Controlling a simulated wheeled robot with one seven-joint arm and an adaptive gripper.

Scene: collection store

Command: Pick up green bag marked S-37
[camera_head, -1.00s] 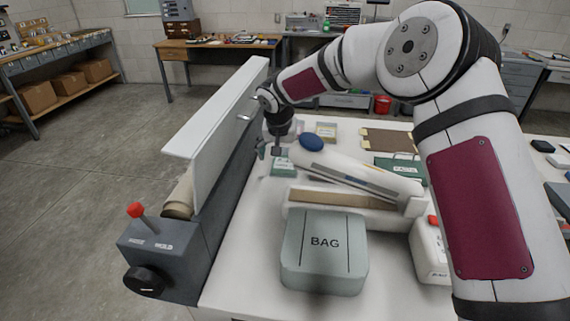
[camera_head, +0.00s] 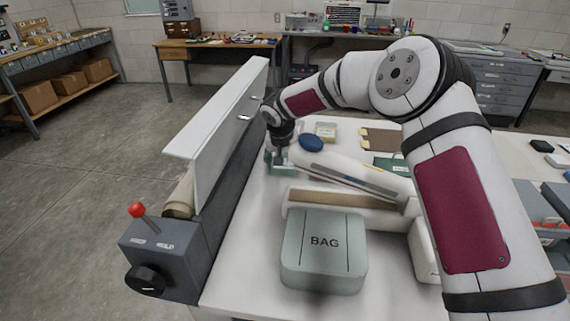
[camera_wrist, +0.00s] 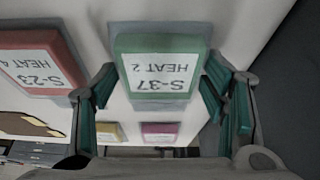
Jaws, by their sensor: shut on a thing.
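The green bag marked S-37 (camera_wrist: 158,46) has a white label that also reads HEAT 2, upside down in the wrist view. In the head view the green bag (camera_head: 283,171) lies on the white table, right of the long grey machine, and is partly hidden by my gripper. My gripper (camera_head: 280,157) is down at the bag, pointing downward. In the wrist view its teal-padded fingers (camera_wrist: 160,84) are on the two sides of the bag, shut on it. The bag appears to be still at table height.
A red bag marked S-23 (camera_wrist: 42,62) lies beside it. A yellow bag (camera_wrist: 108,132) and a pink bag (camera_wrist: 160,132) are near. The machine's tall white panel (camera_head: 222,110) stands close on the left. A blue oval thing (camera_head: 311,143), a white roll (camera_head: 350,175) and a grey BAG box (camera_head: 324,250) crowd the right and front.

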